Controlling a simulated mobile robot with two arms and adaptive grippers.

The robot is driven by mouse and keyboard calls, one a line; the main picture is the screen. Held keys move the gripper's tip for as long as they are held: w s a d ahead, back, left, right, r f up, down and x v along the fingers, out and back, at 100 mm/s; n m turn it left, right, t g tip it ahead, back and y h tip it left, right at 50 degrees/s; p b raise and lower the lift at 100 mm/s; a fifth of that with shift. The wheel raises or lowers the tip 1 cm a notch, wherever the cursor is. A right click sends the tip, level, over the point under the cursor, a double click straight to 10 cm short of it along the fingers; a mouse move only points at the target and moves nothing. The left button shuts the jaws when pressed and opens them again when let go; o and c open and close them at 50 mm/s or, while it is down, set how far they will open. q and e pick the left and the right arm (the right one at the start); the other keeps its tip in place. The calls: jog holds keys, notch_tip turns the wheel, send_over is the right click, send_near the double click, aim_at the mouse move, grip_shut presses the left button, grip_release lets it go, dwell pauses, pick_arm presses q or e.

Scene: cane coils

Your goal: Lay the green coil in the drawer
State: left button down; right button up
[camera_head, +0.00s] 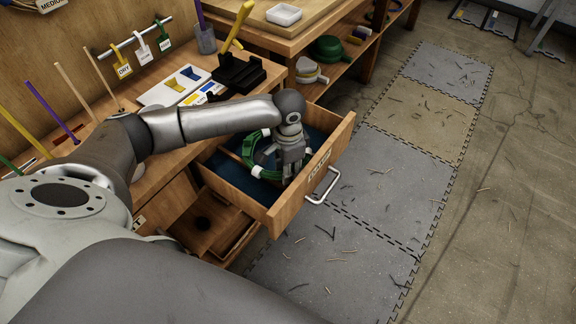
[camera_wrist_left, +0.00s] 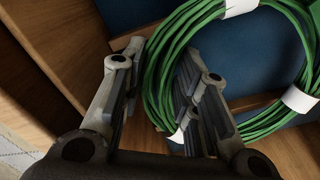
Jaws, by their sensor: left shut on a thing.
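The green coil (camera_head: 256,152), bound with white bands, is inside the open wooden drawer (camera_head: 338,143), over its dark blue lining. In the left wrist view the coil (camera_wrist_left: 158,75) is a ring of several green strands. My left gripper (camera_head: 288,176) points down into the drawer, near its labelled front panel. In the left wrist view the gripper (camera_wrist_left: 160,62) has its fingers on either side of the coil's near strands, shut on them. I cannot tell whether the coil touches the drawer floor. My gripper hides part of the coil. My right gripper is not in view.
The drawer's metal handle (camera_head: 322,188) juts out over grey floor mats (camera_head: 400,170) strewn with cane scraps. The workbench behind holds a black stand (camera_head: 238,73) and a white tray (camera_head: 172,88). A lower shelf holds a dark green coil (camera_head: 328,48).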

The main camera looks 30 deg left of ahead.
pick_arm(q)
jog(key=c, duration=1)
grip_release()
jog(key=shift+c, duration=0.2)
notch_tip(320, 180, up, 12)
jog(key=shift+f, duration=0.1)
